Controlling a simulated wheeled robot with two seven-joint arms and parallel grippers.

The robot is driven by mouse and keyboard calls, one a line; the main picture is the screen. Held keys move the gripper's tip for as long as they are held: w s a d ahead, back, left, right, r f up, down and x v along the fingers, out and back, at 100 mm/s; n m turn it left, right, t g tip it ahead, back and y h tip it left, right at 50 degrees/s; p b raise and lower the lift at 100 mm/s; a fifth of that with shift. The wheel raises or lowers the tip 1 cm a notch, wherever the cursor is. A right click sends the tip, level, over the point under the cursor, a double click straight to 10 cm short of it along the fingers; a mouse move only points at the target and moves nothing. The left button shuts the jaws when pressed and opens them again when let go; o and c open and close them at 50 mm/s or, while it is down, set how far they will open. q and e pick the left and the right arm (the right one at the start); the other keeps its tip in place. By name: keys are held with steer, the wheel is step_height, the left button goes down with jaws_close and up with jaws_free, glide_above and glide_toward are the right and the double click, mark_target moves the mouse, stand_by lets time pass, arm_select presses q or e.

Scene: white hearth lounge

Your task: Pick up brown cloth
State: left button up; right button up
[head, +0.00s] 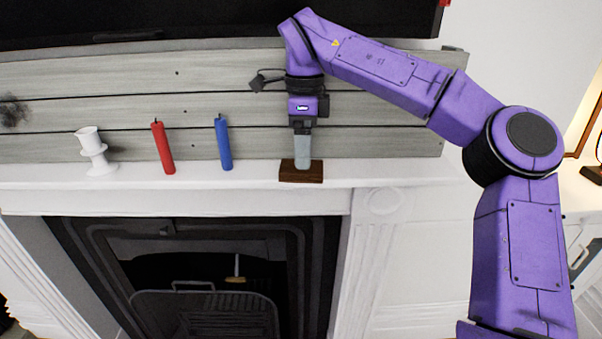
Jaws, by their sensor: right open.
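The brown cloth (287,173) shows as a small, dark brown, flat rectangular piece on the white mantel, near its front edge. My right gripper (302,158) points straight down over it, with its grey fingers in front of the middle of the cloth. The fingers are open. They look close to or at the cloth, but I cannot tell whether they touch it. The fingers hide part of the cloth. My left gripper is not in view.
A blue candle (224,144), a red candle (163,148) and a white candle holder (91,151) stand left of the cloth. Grey wood planks (390,143) rise behind. A dark fireplace (200,250) lies below. The mantel (390,171) right of the cloth is clear.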

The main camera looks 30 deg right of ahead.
step_height(320, 180, down, 4)
steer(key=shift+d+r, duration=0.15)
steer(key=shift+r, duration=0.05)
steer(key=c, duration=0.8)
steer(key=shift+c, duration=0.2)
